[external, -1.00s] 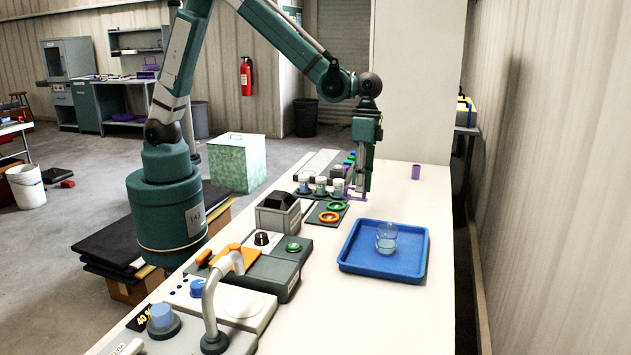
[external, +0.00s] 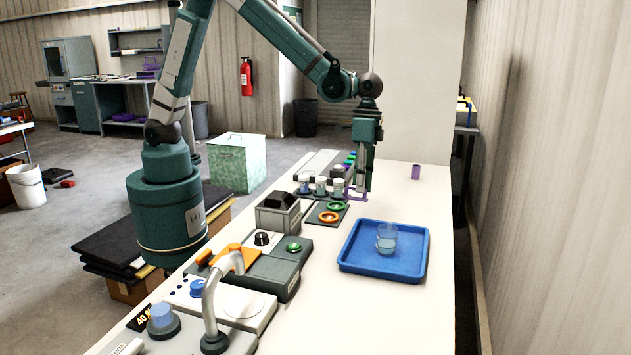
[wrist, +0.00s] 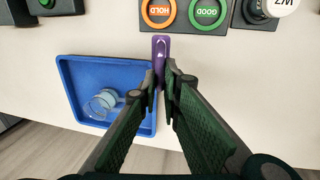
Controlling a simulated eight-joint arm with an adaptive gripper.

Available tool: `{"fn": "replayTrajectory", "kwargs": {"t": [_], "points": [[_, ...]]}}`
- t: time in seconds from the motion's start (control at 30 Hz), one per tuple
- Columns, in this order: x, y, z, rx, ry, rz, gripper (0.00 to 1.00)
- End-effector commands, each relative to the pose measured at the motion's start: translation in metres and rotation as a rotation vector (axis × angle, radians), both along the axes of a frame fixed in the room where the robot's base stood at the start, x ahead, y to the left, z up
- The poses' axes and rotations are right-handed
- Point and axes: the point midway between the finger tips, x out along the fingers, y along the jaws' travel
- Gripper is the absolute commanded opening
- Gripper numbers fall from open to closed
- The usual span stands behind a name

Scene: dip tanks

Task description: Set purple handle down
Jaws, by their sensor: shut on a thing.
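The purple handle (external: 356,197) is at the lower end of my gripper (external: 362,188) in the external view, low over the white bench to the right of the small vials. In the wrist view the purple handle (wrist: 160,45) sticks out beyond the fingertips, and my gripper (wrist: 167,80) is shut on it. The fingers hide part of the handle. I cannot tell whether the handle touches the bench.
A blue tray (external: 352,262) with a glass beaker (external: 386,239) stands nearer the camera. Orange (external: 329,217) and green (external: 337,206) rings sit on a dark plate near the gripper. A small purple cylinder (external: 415,172) stands farther back. Bench right of the gripper is clear.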

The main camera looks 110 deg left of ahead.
Motion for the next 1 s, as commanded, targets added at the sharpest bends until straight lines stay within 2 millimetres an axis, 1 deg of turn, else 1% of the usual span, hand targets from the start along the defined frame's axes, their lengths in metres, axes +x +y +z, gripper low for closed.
{"fn": "replayTrajectory", "kwargs": {"t": [0.4,0.57,0.77,1.0], "points": [[0.000,0.000,0.000,0.000,0.000,0.000,0.00],[-0.002,-0.005,0.001,0.006,0.001,-0.001,0.00],[-0.010,-0.022,0.005,0.031,0.005,-0.003,0.00],[-0.029,-0.057,0.013,0.086,0.007,-0.004,0.00]]}}
